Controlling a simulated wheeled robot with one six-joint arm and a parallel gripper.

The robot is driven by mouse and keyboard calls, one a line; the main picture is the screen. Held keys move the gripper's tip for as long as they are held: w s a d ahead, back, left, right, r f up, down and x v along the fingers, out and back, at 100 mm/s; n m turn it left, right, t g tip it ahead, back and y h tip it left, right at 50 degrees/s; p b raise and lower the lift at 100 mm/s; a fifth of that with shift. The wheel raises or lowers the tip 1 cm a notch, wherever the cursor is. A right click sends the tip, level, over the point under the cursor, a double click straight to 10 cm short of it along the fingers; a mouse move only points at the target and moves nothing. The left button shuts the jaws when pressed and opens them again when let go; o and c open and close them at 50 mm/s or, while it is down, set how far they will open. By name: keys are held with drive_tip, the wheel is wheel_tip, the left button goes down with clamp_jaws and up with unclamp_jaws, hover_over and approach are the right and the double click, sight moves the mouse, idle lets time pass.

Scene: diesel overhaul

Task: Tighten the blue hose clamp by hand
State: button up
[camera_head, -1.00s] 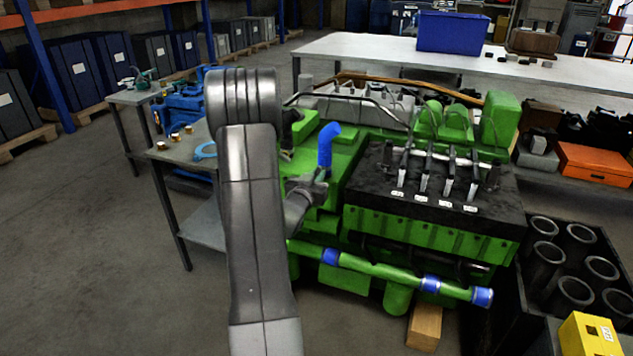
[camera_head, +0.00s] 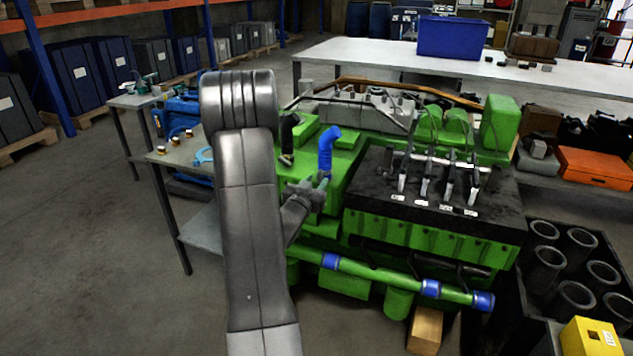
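A bent blue hose (camera_head: 327,152) stands upright on the green engine (camera_head: 348,172). My gripper (camera_head: 324,181) is at the lower end of this hose, where the clamp itself is too small and covered to make out. I cannot tell whether the fingers touch the hose or close around a clamp. My arm comes in from the bottom left and hides part of the engine's left side. Blue bands (camera_head: 431,289) also sit on the green pipe along the engine's front.
A grey side table (camera_head: 180,160) at left holds a light blue ring (camera_head: 204,156) and small brass-coloured parts. A black engine top with several injectors (camera_head: 425,185) lies right of my gripper. A black crate of cylinder liners (camera_head: 549,262) stands at right. Floor at left is clear.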

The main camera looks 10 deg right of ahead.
drive_tip(key=v, duration=1.2)
drive_tip(key=x, duration=1.3)
drive_tip(key=shift+w+d, duration=0.25)
drive_tip(key=shift+w, duration=0.1)
drive_tip(key=shift+s+a, duration=0.1)
drive_tip(key=shift+s, duration=0.05)
